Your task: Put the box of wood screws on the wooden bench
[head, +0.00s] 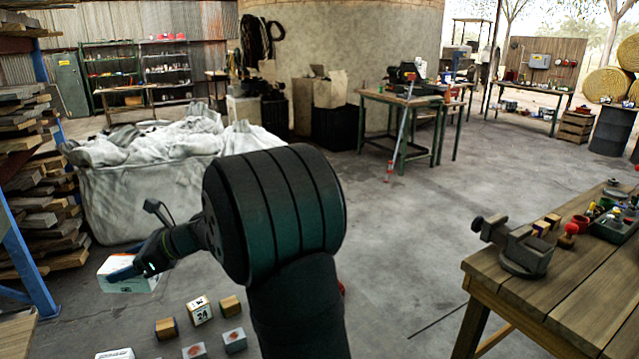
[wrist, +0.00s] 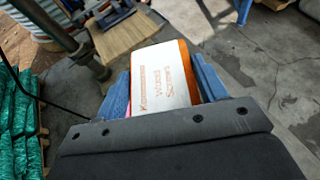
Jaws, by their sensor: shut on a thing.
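The box of wood screws (wrist: 160,82) is white with orange sides, and red "Wood Screws" lettering shows on its face in the wrist view. My gripper (wrist: 163,88) is shut on it, with one blue finger on each side. In the head view the box (head: 128,279) is at the lower left, held by my gripper (head: 135,270), above the concrete floor. A wooden bench (head: 565,285) with plank top stands at the right, well apart from the box.
The bench carries a vise (head: 520,250), a red-topped item (head: 568,234) and a dark tray (head: 615,225) of small things. Several small boxes (head: 200,311) sit at the lower left. A large white sack (head: 150,180) and a timber rack stand behind my gripper. Bare floor (head: 410,240) lies between.

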